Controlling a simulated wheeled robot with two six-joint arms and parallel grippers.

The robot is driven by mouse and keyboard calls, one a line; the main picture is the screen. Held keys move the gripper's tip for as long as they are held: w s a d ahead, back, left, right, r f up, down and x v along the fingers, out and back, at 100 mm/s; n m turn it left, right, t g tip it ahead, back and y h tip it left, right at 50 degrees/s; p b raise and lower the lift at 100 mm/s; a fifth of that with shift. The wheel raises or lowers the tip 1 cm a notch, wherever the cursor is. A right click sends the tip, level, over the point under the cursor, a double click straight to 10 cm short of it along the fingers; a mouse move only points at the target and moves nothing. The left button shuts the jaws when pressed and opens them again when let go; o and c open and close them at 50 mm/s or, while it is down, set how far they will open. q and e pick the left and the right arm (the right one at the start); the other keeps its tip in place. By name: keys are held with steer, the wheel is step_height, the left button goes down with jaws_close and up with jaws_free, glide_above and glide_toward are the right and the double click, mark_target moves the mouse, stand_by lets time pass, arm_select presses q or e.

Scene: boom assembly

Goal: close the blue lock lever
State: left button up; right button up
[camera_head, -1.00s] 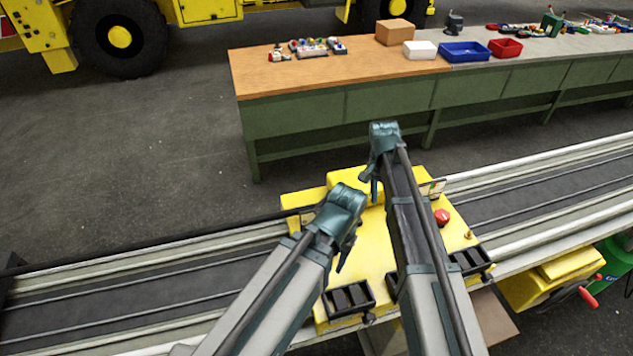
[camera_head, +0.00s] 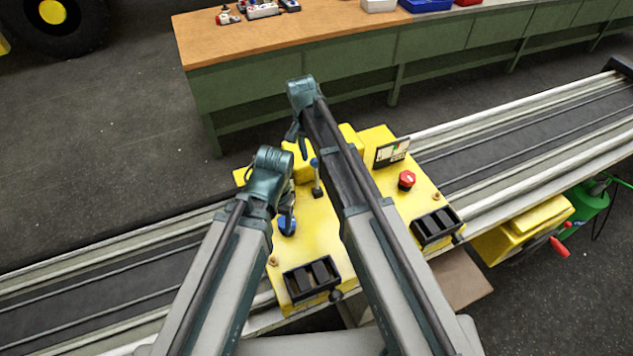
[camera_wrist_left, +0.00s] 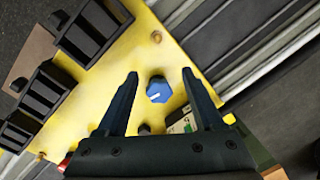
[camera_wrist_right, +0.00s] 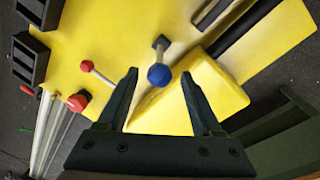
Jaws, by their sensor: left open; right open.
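The blue lock lever (camera_head: 314,163) is a blue ball on a short metal stem, standing on the yellow panel (camera_head: 310,240). In the right wrist view its blue ball (camera_wrist_right: 159,76) lies between the finger lines of my right gripper (camera_wrist_right: 160,85), which is open; I cannot tell the exact gap. My right gripper (camera_head: 299,145) shows just left of the lever in the head view. My left gripper (camera_head: 288,200) is open above a blue knob (camera_head: 287,226). That faceted knob (camera_wrist_left: 158,90) shows between its fingers in the left wrist view. Neither gripper holds anything.
A red button (camera_head: 406,180) and a small display (camera_head: 391,152) are on the panel's right side. A red-balled lever (camera_wrist_right: 87,66) stands near the blue one. Black trays (camera_head: 312,279) line the front edge. A workbench (camera_head: 300,50) stands behind the rail.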

mark_target(317, 176)
arm_select(q)
step_height(317, 176, down, 8)
steer(key=b, duration=0.7)
steer(key=shift+f, duration=0.2)
arm_select(e)
steer(key=f, duration=0.5)
steer(key=d+f, duration=0.1)
steer(key=f, duration=0.2)
steer(key=shift+s+f, duration=0.2)
steer(key=shift+s, duration=0.2)
jaws_close()
